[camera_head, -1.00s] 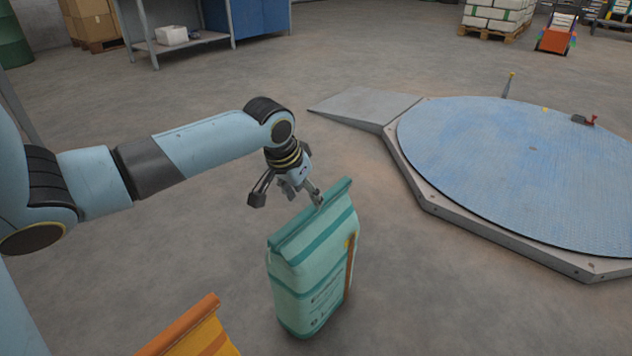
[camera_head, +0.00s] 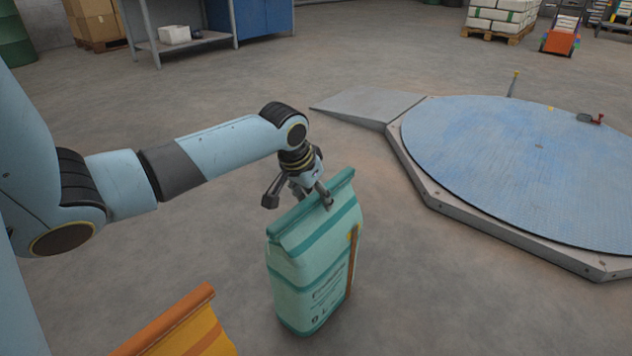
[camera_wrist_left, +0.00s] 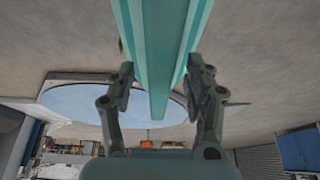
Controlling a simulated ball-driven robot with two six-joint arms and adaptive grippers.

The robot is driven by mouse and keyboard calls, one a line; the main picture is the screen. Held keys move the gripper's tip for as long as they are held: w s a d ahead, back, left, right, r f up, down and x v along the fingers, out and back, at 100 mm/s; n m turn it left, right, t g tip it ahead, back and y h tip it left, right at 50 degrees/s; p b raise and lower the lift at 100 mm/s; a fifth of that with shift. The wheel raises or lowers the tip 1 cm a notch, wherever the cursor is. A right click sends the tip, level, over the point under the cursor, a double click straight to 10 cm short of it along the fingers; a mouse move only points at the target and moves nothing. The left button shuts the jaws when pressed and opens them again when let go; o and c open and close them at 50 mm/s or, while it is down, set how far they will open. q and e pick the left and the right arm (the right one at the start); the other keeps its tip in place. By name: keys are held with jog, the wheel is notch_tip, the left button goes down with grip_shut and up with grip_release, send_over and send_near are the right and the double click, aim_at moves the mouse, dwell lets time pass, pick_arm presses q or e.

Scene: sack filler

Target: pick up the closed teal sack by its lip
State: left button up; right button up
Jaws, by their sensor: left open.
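The closed teal sack (camera_head: 312,268) stands upright on the floor, its folded lip (camera_head: 310,208) running along the top. My left gripper (camera_head: 299,199) is at the lip, with its fingers pointing down and spread apart. In the left wrist view the lip (camera_wrist_left: 158,70) runs between the two open fingers of my left gripper (camera_wrist_left: 160,88), with a gap on each side. The gripper hides a small part of the lip in the head view. My right gripper is not in view.
An orange and yellow sack (camera_head: 180,328) stands at the bottom left, close to the teal sack. A blue round platform (camera_head: 530,160) with a grey ramp (camera_head: 368,104) lies to the right. A grey shelf (camera_head: 150,45) stands at the back left. Bare floor surrounds the teal sack.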

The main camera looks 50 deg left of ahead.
pick_arm(q)
jog(key=shift+f, duration=0.25)
dwell(0.4)
